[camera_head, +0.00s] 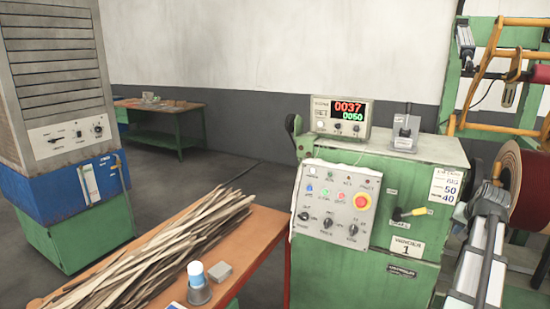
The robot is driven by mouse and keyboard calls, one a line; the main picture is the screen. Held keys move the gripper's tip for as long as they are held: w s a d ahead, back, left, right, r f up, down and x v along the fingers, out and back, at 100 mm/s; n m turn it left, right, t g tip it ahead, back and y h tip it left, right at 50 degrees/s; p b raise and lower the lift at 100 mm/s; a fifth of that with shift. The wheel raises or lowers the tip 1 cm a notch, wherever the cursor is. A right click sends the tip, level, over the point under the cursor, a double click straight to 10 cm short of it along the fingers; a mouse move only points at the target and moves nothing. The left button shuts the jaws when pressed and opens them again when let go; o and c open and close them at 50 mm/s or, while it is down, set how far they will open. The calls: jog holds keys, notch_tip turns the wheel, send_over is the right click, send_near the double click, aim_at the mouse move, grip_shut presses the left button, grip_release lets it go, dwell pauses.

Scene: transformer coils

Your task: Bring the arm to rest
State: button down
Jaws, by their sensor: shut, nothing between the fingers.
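My arm enters at the lower right, in front of the green winding machine's right side. Its pale link rises to a dark grey end, where my gripper (499,172) points up and away beside the brown coil drum (536,187). The fingers are small and partly hidden from this angle. My gripper is shut and holds nothing.
An orange bench (262,232) holds wooden strips (165,245) and a blue-and-white cylinder (196,272). The floor between bench and cabinet (55,90) is clear.

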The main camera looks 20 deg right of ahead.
jog(key=s+a+f+n+g+y, duration=0.1)
jog(key=a+f+g, duration=0.1)
jog(key=a+f, duration=0.9)
jog(key=a+f+n+g+y, duration=0.15)
jog(key=a+f, duration=0.65)
jog(key=f, duration=0.8)
jog(key=s+a+f+n+g+y, duration=0.1)
jog(key=a+f+g, duration=0.1)
jog(key=a+f, duration=0.9)
jog(key=s+a+f+n+g, duration=0.3)
jog(key=s+a+f+n, duration=0.1)
jog(key=s+a+f, duration=0.7)
jog(key=s+a+f+n+g, duration=0.3)
jog(key=s+a+f, duration=0.8)
jog(key=a, duration=0.7)
jog(key=shift+s+a+f+n+g, duration=0.15)
jog(key=shift+s+a+n+g, duration=0.2)
jog(key=shift+s+g, duration=0.35)
jog(key=shift+s, duration=0.15)
